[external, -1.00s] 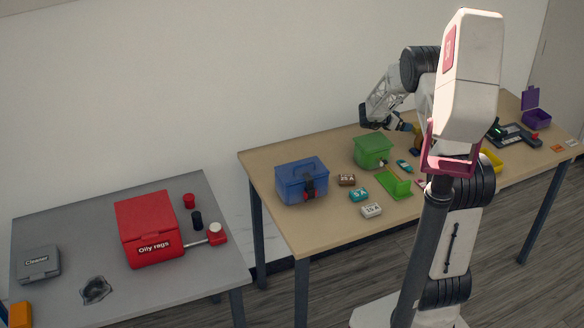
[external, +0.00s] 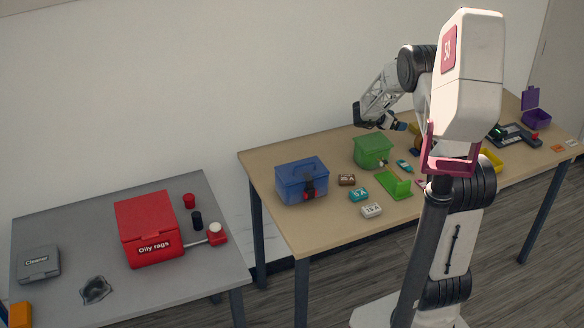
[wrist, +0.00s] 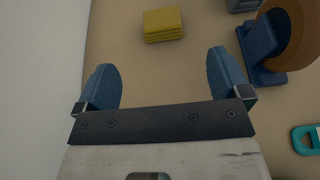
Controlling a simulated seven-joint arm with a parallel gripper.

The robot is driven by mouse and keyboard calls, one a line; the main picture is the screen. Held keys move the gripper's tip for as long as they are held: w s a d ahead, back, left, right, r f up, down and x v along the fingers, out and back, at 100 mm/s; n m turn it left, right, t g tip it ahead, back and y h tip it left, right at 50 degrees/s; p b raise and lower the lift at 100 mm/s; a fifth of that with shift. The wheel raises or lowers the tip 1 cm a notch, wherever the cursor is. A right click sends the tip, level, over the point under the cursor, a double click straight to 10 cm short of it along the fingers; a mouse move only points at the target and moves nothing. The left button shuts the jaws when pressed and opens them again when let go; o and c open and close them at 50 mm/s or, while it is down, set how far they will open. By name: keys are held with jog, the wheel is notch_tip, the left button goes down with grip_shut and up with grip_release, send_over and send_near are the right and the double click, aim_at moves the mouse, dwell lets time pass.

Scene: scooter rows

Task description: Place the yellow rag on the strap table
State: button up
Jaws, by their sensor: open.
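A folded yellow rag (wrist: 163,25) lies on the wooden table at the top of the wrist view, ahead of my gripper. In the external view a small yellow patch (external: 414,128) beside my gripper may be the same rag, mostly hidden. My gripper (wrist: 165,78) is open and empty, its blue fingers wide apart; in the external view it hangs over the back edge of the wooden table (external: 330,228). A separate grey table (external: 60,225) stands at left. I cannot tell by sight which one is the strap table.
A green box (external: 373,150), a blue toolbox (external: 301,180) and several small labelled blocks stand on the wooden table. A blue stand with an orange-brown round part (wrist: 262,42) is right of the rag. The grey table holds a red "Oily rags" bin (external: 148,225). A gap separates the tables.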

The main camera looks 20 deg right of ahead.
jog(key=w+a+r+n+t+y, duration=0.1)
jog(key=a+r+n+t+y, duration=0.1)
jog(key=a+r+n+t, duration=0.45)
jog(key=w+a+r+n+t+y, duration=0.1)
jog(key=a+r+n+t+y, duration=0.2)
jog(key=r+n, duration=0.55)
jog(key=s+a+r+n+t+y, duration=0.1)
jog(key=s+a+r+n+y, duration=0.25)
jog(key=a+n, duration=0.4)
jog(key=s+a+r+n+t+y, duration=0.1)
jog(key=s+a+r+n+y, duration=0.2)
jog(key=s+a+r+n, duration=0.4)
jog(key=s+a+n+g+y, duration=0.2)
jog(key=s+a+n, duration=0.35)
jog(key=s, duration=0.25)
jog(key=s+a+n+g+y, duration=0.2)
jog(key=s+a+n, duration=0.3)
jog(key=s+n, duration=0.3)
jog(key=s+f+n+g+h, duration=0.1)
jog(key=s+n, duration=0.4)
jog(key=s, duration=0.6)
jog(key=s+f+n+g+h, duration=0.1)
jog(key=s+f+n+g, duration=0.2)
jog(key=s, duration=0.9)
jog(key=n+g, duration=0.1)
jog(key=n, duration=0.1)
jog(key=shift+n, duration=0.4)
